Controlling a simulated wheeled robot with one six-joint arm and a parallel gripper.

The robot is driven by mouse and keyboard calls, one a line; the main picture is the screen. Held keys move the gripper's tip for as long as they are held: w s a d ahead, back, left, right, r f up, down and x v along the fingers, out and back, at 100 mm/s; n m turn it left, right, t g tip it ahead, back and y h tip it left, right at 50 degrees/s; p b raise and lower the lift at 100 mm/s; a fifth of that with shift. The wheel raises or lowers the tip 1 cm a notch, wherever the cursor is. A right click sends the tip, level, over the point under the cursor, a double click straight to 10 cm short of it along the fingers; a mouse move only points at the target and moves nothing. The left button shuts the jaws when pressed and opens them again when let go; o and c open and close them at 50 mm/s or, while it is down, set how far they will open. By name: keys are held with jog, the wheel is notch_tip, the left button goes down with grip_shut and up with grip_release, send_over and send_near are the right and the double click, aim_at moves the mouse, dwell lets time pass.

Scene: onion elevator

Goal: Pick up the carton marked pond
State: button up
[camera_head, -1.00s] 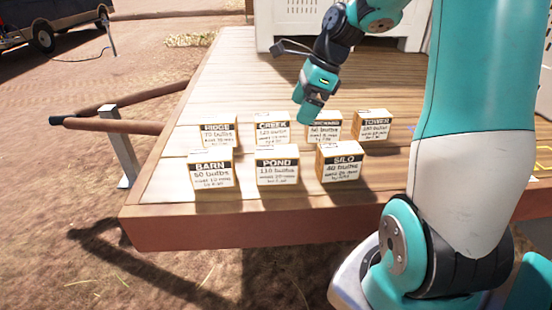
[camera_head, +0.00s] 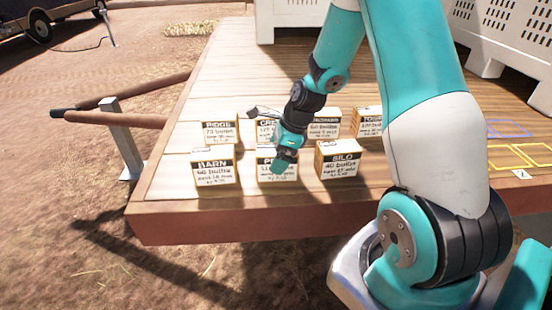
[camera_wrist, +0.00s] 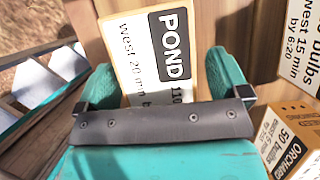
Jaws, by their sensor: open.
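The carton marked POND (camera_head: 264,174) stands in the middle of the front row on the wooden deck, partly hidden by my gripper. My gripper (camera_head: 281,165) is over it in the head view, pointing down. In the wrist view the POND carton (camera_wrist: 148,50) shows its label, turned sideways, in the gap of my gripper (camera_wrist: 160,88). The teal fingers are open, one on each side of the carton. I cannot tell whether they touch it.
A back row holds RIDGE (camera_head: 219,132) and several other cartons. White crates (camera_head: 290,20) stand at the back. Yellow and blue outlines (camera_head: 520,156) mark the right of the deck.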

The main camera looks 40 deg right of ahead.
jog(key=shift+a+f, duration=0.1)
jog(key=shift+f, duration=0.25)
jog(key=shift+f, duration=0.15)
jog(key=shift+w, duration=0.1)
jog(key=c, duration=1.3)
